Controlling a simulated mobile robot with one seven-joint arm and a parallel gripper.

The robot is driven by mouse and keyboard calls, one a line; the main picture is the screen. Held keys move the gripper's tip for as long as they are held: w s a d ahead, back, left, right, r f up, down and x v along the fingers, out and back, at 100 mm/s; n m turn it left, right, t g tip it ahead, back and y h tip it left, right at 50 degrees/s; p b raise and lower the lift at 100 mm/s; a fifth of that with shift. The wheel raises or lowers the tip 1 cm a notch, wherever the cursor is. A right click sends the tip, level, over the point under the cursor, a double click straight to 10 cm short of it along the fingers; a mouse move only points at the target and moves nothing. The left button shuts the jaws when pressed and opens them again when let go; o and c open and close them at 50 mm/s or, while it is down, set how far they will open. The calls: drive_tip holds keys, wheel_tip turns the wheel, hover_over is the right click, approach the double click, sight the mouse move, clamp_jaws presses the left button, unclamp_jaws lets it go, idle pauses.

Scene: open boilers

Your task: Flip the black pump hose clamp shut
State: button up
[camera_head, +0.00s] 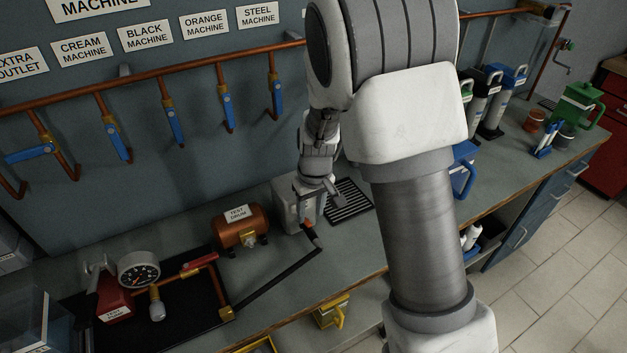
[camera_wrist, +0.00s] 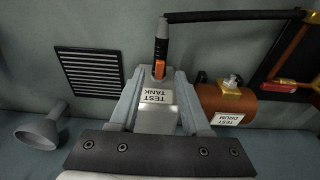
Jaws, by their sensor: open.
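The black hose (camera_head: 282,277) runs along the bench from the copper pipework to the grey test tank (camera_head: 287,207). It also shows along the top of the wrist view (camera_wrist: 235,15). At its tank end is a black fitting with an orange lever-like part (camera_wrist: 159,69), seen as a small orange spot in the head view (camera_head: 307,226); whether this clamp is flipped shut I cannot tell. My gripper (camera_head: 318,193) is over the tank. In the wrist view my gripper (camera_wrist: 160,77) is open, its fingers either side of the tank's label, the orange part between the tips in the picture. Contact is unclear.
A copper test drum (camera_head: 238,228) stands left of the tank. A gauge (camera_head: 138,269) and copper pipework (camera_head: 200,267) stand farther left. A black slotted grille (camera_head: 348,200) lies right of the tank. Blue-handled valves (camera_head: 172,124) hang on the wall behind.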

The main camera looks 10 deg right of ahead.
sight(308, 222)
wheel_tip(308, 222, up, 13)
drive_tip(key=s, duration=0.1)
drive_tip(key=shift+s+d, duration=0.3)
drive_tip(key=shift+s, duration=0.05)
drive_tip(key=shift+f, duration=0.1)
drive_tip(key=shift+w+f+b, duration=0.1)
drive_tip(key=shift+f+b, duration=0.15)
drive_tip(key=shift+b, duration=0.2)
drive_tip(key=c, duration=0.4)
drive_tip(key=shift+w+a+f+b, duration=0.2)
drive_tip(key=shift+w+f+b, duration=0.5)
drive_tip(key=shift+b, duration=0.5)
clamp_jaws()
drive_tip(key=f, duration=0.4)
drive_tip(key=w+f, duration=0.1)
drive_tip(key=f, duration=0.7)
drive_tip(key=shift+w+a+f, duration=0.15)
drive_tip(key=shift+a+f, duration=0.15)
drive_tip(key=shift+f, duration=0.6)
